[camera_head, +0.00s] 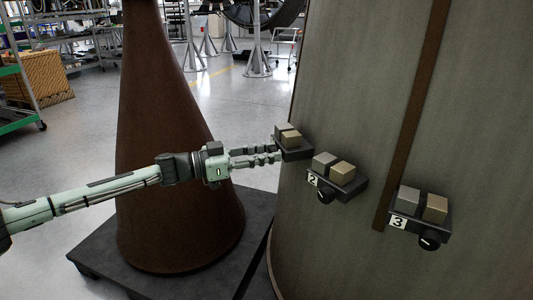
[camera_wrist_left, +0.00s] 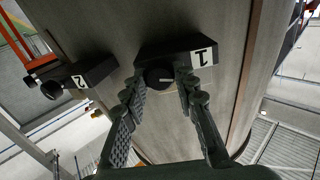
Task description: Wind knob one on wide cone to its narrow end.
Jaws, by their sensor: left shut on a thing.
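The large grey curved body (camera_head: 350,90), apparently the wide cone, fills the right of the head view. Box one (camera_head: 296,153) is mounted on its side, with a grey and a tan block on top. Its "1" label (camera_wrist_left: 204,56) shows in the left wrist view. Knob one (camera_wrist_left: 158,77) is round and black with a pale pointer line, which points right in that view. My left gripper (camera_head: 276,154) reaches in from the left and is shut on knob one, a fingertip at each side. Knob one is hidden in the head view. My right gripper is not in view.
Box two (camera_head: 348,187) and box three (camera_head: 437,226), each with two blocks and a black knob, stick out to the right of box one. A tall brown cone (camera_head: 160,90) stands on a dark base (camera_head: 255,215) behind my left arm.

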